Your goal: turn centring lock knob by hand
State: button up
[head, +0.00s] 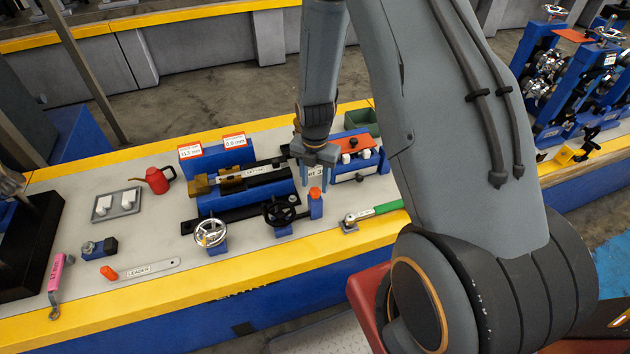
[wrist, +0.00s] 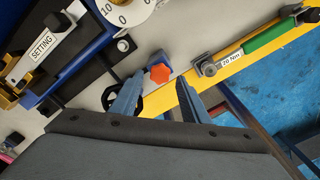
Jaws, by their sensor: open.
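An orange hex knob (head: 315,193) tops a blue post (head: 316,208) at the right front of the blue fixture. I take it as the centring lock knob, though no label on it is readable. My gripper (head: 315,176) points down above it, fingers apart. In the wrist view, the orange knob (wrist: 159,73) appears between the open fingertips (wrist: 160,82). The fingers seem clear of it; I cannot tell the remaining height gap.
Left of the knob are a black handwheel (head: 279,211) and a silver handwheel (head: 210,232). A green-handled torque wrench (head: 375,212) lies close on the right. A red-topped box (head: 362,145) stands behind. The bench front left holds a LEADER strip (head: 148,268).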

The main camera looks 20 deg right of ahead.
jog(key=shift+f+b, duration=0.6)
jog(key=shift+f, duration=0.45)
jog(key=shift+c, duration=0.5)
jog(key=c, duration=0.7)
jog(key=m, duration=0.2)
jog(key=shift+m, duration=0.3)
jog(key=o, duration=0.9)
jog(key=shift+m, duration=0.3)
